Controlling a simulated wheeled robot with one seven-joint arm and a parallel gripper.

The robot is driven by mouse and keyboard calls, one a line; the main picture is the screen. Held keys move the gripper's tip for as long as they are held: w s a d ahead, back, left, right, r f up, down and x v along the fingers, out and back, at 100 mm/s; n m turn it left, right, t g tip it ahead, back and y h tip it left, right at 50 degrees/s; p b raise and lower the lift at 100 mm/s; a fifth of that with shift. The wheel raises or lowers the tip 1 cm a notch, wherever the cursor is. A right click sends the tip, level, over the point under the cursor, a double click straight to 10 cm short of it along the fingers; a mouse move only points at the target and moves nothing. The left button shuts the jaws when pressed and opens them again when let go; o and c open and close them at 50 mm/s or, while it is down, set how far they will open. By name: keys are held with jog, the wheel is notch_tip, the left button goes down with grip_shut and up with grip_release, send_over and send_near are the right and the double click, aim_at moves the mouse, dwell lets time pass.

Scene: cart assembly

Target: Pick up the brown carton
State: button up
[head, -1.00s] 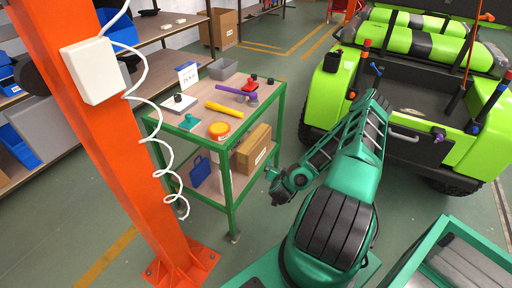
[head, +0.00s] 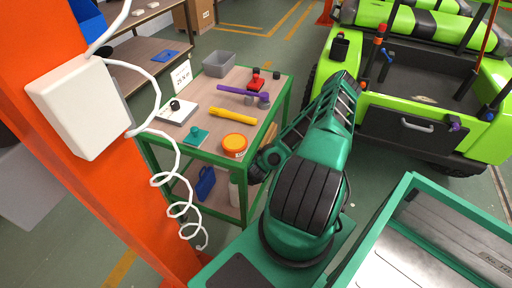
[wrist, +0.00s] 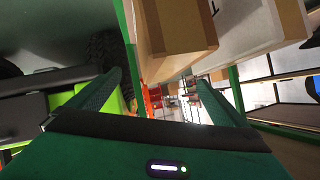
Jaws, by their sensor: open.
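The brown carton (wrist: 180,30) shows large at the top middle of the wrist view, close to my gripper. My gripper (wrist: 158,80) is open, with one green finger on each side of the picture and nothing between the tips. The carton lies above and beyond the gap between the fingers; I cannot tell whether either finger touches it.
The cart's top holds a yellow bar (head: 232,116), an orange round tub (head: 234,145), a purple tool (head: 240,92) and a grey bin (head: 218,64). A blue case (head: 205,184) stands below. An orange post (head: 60,130) is left, a green vehicle (head: 385,75) right.

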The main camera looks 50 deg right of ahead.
jog(key=shift+w+d+f, duration=0.2)
jog(key=shift+w+d, duration=0.1)
jog(key=shift+w, duration=0.15)
jog(key=shift+x, duration=3.4)
jog(key=shift+w, duration=0.1)
jog(key=c, duration=2.2)
jog(key=shift+o, duration=0.2)
jog(key=shift+r, duration=0.1)
